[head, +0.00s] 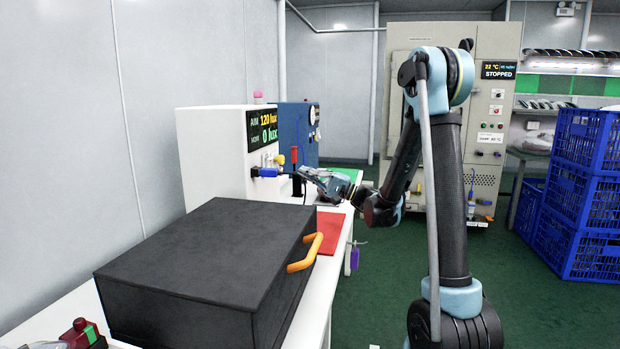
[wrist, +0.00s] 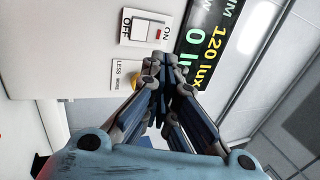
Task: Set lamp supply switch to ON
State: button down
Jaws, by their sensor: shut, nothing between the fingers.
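The lamp supply switch (wrist: 143,28) is a white rocker on a plate marked OFF at its left and ON at its right, near the top of the wrist view. I cannot clearly tell which side is pressed in. My gripper (wrist: 160,58) is shut and empty, its fingertips just below and right of the switch plate; I cannot tell if they touch the panel. In the head view my gripper (head: 303,172) is beside the front of the white cabinet (head: 212,155). The cabinet's display (head: 262,129) reads AIM 120 lux, NOW 0 lux.
A yellow knob (wrist: 133,80) by a LESS/MORE label is partly hidden behind my fingers. A black box (head: 215,245) with an orange handle and a red mat (head: 328,232) lie on the white bench.

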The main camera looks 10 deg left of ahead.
aim_at(269, 165)
jog(key=x, duration=1)
jog(key=shift+f, duration=0.1)
